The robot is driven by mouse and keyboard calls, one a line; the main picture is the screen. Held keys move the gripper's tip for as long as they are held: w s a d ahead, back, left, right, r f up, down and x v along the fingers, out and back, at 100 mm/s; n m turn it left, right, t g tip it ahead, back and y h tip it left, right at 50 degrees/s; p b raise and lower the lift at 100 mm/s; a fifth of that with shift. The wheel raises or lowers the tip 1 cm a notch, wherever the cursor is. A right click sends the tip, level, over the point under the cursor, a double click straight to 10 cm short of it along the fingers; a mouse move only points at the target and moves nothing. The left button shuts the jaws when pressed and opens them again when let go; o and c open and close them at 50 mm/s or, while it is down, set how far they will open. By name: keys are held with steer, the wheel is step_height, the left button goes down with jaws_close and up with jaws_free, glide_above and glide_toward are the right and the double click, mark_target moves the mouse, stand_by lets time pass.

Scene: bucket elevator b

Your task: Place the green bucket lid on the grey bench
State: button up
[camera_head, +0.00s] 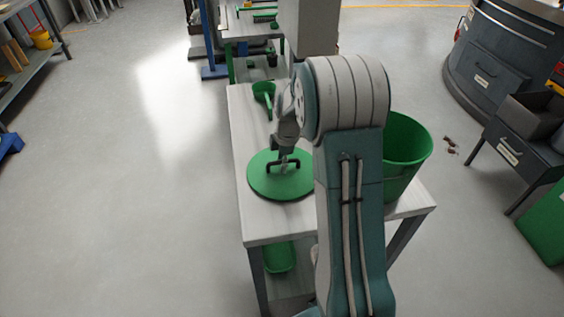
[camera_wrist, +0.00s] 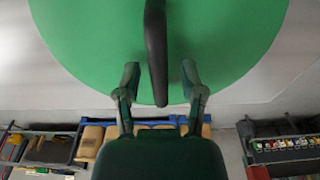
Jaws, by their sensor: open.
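The round green bucket lid (camera_head: 262,184) lies flat on the pale grey bench (camera_head: 270,226), left of the bucket. Its dark handle (camera_head: 270,165) stands up from the middle of the lid. The green bucket (camera_head: 409,143) stands on the right part of the bench, partly hidden behind my arm. My gripper (camera_head: 284,164) is at the lid's handle. In the wrist view, my gripper (camera_wrist: 160,76) is open, with one finger on each side of the handle (camera_wrist: 156,45) and gaps between. The lid (camera_wrist: 220,40) fills the upper part of that view.
A green scoop-like item (camera_head: 264,91) lies at the bench's far end. A green container (camera_head: 279,257) sits on the lower shelf. A dark cabinet (camera_head: 490,75) and a small drawer table (camera_head: 510,150) stand at right. The floor at left is clear.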

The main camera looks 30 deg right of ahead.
step_height(320, 180, up, 12)
steer(key=d, duration=0.1)
steer(key=s+a+r+m+t+h, duration=0.1)
steer(key=s+a+r+m+t, duration=0.1)
steer(key=s+a+r+m, duration=0.6)
steer(key=s+a+m+t, duration=0.1)
steer(key=s+a+m, duration=0.2)
steer(key=s, duration=0.6)
steer(key=s+a+m+t, duration=0.2)
steer(key=s+a+m, duration=0.1)
steer(key=s, duration=0.6)
steer(key=shift+a+r+m, duration=0.3)
steer(key=shift+a+m, duration=0.05)
steer(key=shift+m, duration=0.05)
